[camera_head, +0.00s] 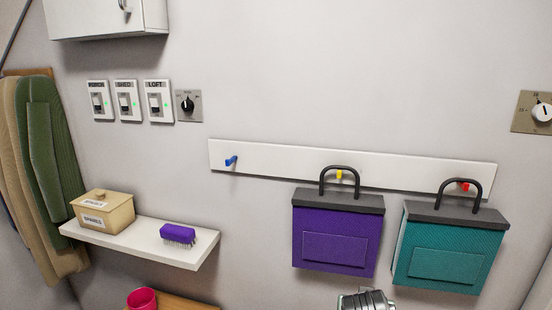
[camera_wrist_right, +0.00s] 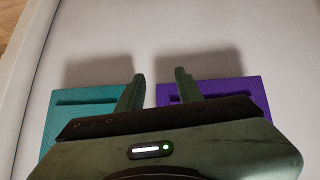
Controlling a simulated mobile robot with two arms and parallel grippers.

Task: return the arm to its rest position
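My right gripper (camera_wrist_right: 158,78) shows in the right wrist view with its two fingers apart and nothing between them. Behind the fingers are the teal bag (camera_wrist_right: 82,105) on the left and the purple bag (camera_wrist_right: 220,92) on the right. In the head view only a grey metallic piece of my arm shows at the bottom edge, below the purple bag (camera_head: 333,240) and the teal bag (camera_head: 447,255). The fingers are not visible there. My left gripper is in neither view.
A white rail (camera_head: 275,158) has a bare blue peg (camera_head: 231,160); the bags' handles are at its yellow (camera_head: 339,174) and red pegs. A shelf (camera_head: 150,244) holds a lidded box (camera_head: 103,212) and a purple brush (camera_head: 178,234). A pink cup (camera_head: 142,299) stands below.

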